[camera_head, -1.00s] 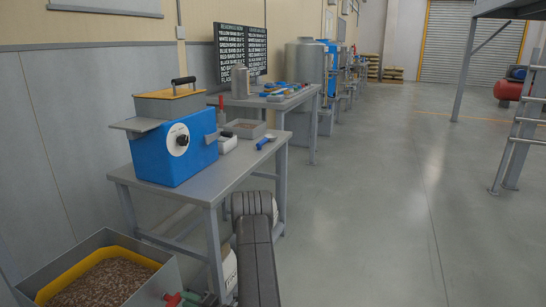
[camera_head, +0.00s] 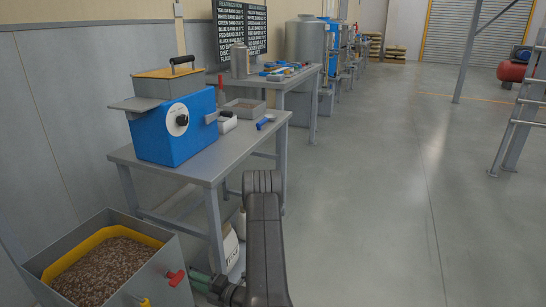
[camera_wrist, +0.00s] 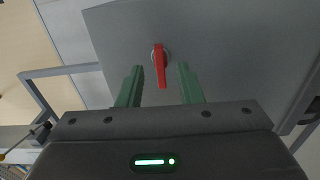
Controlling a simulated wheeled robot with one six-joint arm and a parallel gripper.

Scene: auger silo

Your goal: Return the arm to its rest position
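My gripper (camera_wrist: 160,72) is open, its two green fingers apart with nothing held between them. In the wrist view a red handle (camera_wrist: 160,66) on a grey panel lies in line with the gap, beyond the fingers. In the head view my gripper (camera_head: 203,281) is low, just right of the red handle (camera_head: 175,277) on the side of a grey bin (camera_head: 163,262). A small gap shows between fingers and handle. My dark arm rises at the bottom middle, bent at its top, and hides part of the floor.
The bin holds brown grain (camera_head: 105,270) and has a yellow handle (camera_head: 143,302) low on its side. A grey bench (camera_head: 205,170) with a blue device (camera_head: 172,130) stands behind it. A white container (camera_head: 231,245) is under the bench.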

